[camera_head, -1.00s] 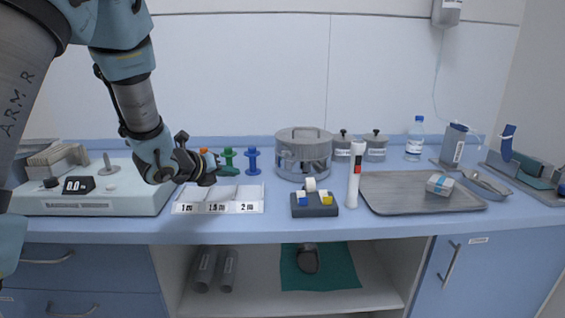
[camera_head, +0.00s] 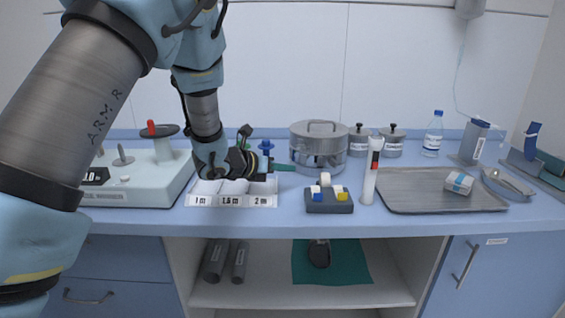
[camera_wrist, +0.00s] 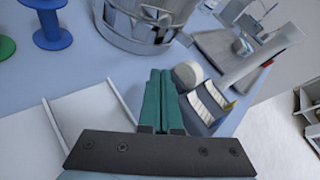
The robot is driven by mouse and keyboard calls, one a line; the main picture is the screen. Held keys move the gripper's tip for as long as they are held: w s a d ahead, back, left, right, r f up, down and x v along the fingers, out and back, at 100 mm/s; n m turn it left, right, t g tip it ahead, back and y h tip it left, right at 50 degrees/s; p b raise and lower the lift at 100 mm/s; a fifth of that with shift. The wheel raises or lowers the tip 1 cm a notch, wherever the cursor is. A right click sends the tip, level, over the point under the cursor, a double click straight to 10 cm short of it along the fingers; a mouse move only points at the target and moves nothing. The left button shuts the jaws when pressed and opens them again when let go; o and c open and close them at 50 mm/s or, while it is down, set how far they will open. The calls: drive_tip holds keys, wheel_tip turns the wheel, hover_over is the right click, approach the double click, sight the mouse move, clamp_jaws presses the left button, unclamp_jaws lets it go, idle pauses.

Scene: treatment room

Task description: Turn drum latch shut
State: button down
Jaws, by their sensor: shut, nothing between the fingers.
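The drum (camera_head: 318,158) is a round grey metal vessel with a lid and top handle, upright at the back middle of the counter. It also shows in the wrist view (camera_wrist: 125,40), cut off by the top edge. Its side has bright and dark metal patches; I cannot tell which part is the latch or how it is set. My gripper (camera_head: 294,168) is shut and empty, its green fingers pointing right, low in front of the drum's left side. In the wrist view my gripper (camera_wrist: 160,72) has its fingers together, apart from the drum's lower wall.
A white torch (camera_head: 369,185) stands beside a metal tray (camera_head: 420,206). A labelled white sorter (camera_head: 203,201) lies below my gripper. Blue spool (camera_head: 266,148) stands behind.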

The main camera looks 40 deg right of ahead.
sight(302, 148)
drive_tip(key=p+x, duration=0.2)
drive_tip(key=x, duration=0.3)
drive_tip(key=shift+d, duration=0.35)
drive_tip(key=r, duration=0.1)
drive_tip(key=p, duration=0.1)
drive_tip(key=w+r+p, duration=0.1)
drive_tip(key=shift+d+r, duration=0.3)
drive_tip(key=shift+d, duration=0.05)
drive_tip(key=shift+w+r, duration=0.2)
drive_tip(key=shift+r, duration=0.1)
drive_tip(key=shift+r+n+g+b, duration=0.15)
drive_tip(key=shift+n+g+b, duration=0.15)
drive_tip(key=shift+n+b, duration=0.25)
